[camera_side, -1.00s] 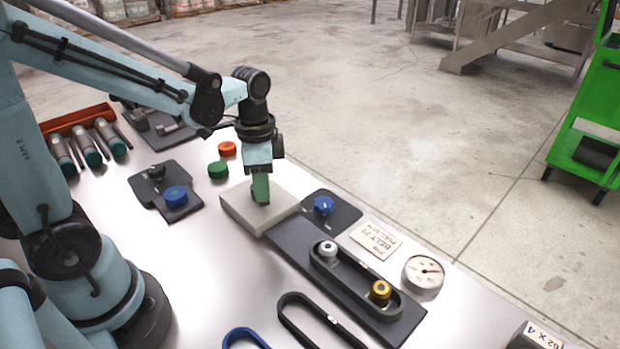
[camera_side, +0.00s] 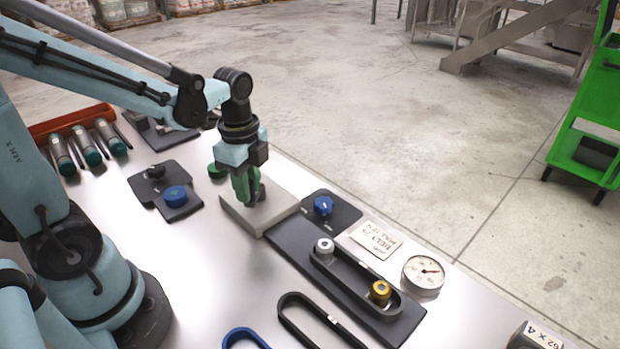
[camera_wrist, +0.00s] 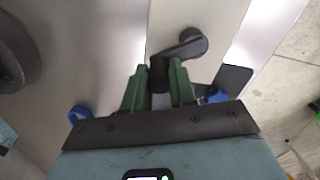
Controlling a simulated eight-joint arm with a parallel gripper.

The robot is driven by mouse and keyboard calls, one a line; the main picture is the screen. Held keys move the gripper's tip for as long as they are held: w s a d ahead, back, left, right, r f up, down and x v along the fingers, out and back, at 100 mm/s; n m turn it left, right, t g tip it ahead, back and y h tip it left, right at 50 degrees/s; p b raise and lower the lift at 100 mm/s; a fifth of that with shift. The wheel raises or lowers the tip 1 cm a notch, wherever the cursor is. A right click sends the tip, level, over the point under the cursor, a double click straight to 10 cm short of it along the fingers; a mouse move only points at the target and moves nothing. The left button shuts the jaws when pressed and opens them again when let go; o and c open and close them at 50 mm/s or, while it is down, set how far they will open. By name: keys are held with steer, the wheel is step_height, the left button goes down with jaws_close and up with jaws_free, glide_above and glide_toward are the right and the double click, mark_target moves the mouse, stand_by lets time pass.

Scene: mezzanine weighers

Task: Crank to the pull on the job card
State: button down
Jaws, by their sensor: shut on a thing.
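A dark crank (camera_wrist: 182,50) sits on a pale block (camera_side: 270,216). My gripper (camera_side: 247,188) is shut on the crank's handle, between the green fingers (camera_wrist: 159,84) in the wrist view. In the side view the fingers mostly hide the crank. A dark belt loop runs around a silver pulley (camera_side: 325,247) and a gold pulley (camera_side: 380,291) on a dark base. A round gauge (camera_side: 423,275) stands beside them, its needle pointing roughly right; its numbers are too small to read. The job card (camera_side: 376,240) mentions a belt and a pull; its figures are unclear.
A blue knob (camera_side: 323,205) on a dark plate is just right of the block. Another blue knob (camera_side: 176,196) and a green cap (camera_side: 216,171) are left of it. Loose black (camera_side: 318,322) and blue (camera_side: 245,338) belts lie at the front. An orange tray (camera_side: 70,122) is at the back left.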

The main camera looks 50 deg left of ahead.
stand_by(0.4)
steer(key=c, duration=0.9)
jaws_free()
step_height(320, 180, up, 12)
steer(key=shift+r, duration=0.1)
steer(key=d+f+n+t, duration=0.1)
steer(key=f+n+t, duration=0.1)
steer(key=n, duration=0.2)
steer(key=d+f+n+t, duration=0.2)
steer(key=n, duration=0.3)
steer(key=d+f+n+t, duration=0.1)
steer(key=f+n+t, duration=0.1)
steer(key=n, duration=0.3)
steer(key=shift+s+d+t, duration=0.15)
steer(key=shift+t, duration=0.45)
